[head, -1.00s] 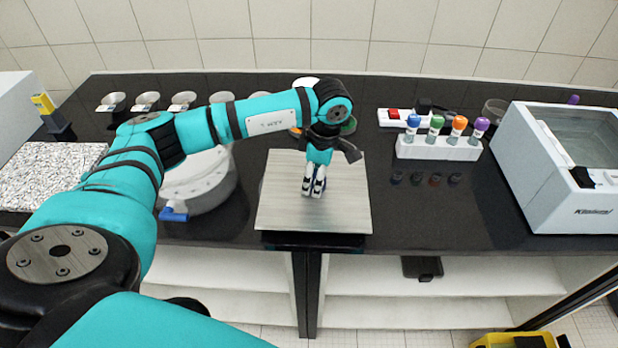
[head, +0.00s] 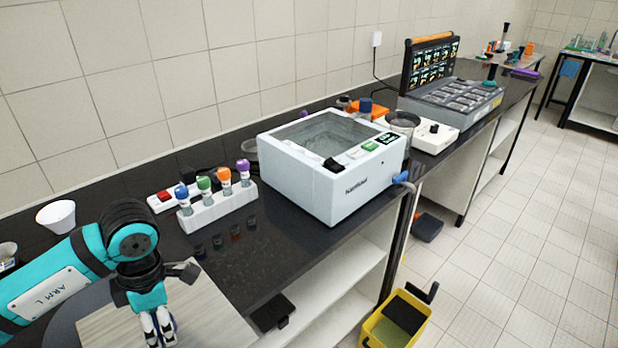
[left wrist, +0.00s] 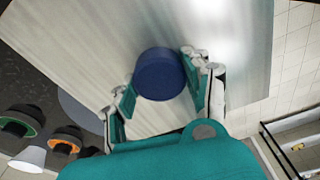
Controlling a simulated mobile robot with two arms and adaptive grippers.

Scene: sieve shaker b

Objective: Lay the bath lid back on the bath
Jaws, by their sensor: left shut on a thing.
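The bath (head: 345,190) is a white box on the black counter, its top uncovered and its grey inside showing. The bath lid (head: 215,318) is a flat brushed-metal plate at the lower left of the head view, left of the bath and apart from it. My left gripper (head: 160,328) points down over it. In the left wrist view, the gripper (left wrist: 165,88) is shut on the lid's round dark blue knob (left wrist: 159,75), and the lid (left wrist: 95,45) spreads out behind. I cannot tell how high the lid is above the counter. My right gripper is not in view.
A white rack (head: 220,212) with several coloured-cap tubes stands between lid and bath. A red-switch power strip (head: 165,200) lies behind it. A blue tap (head: 402,180) sticks out at the bath's right. A yellow bin (head: 400,320) stands on the floor.

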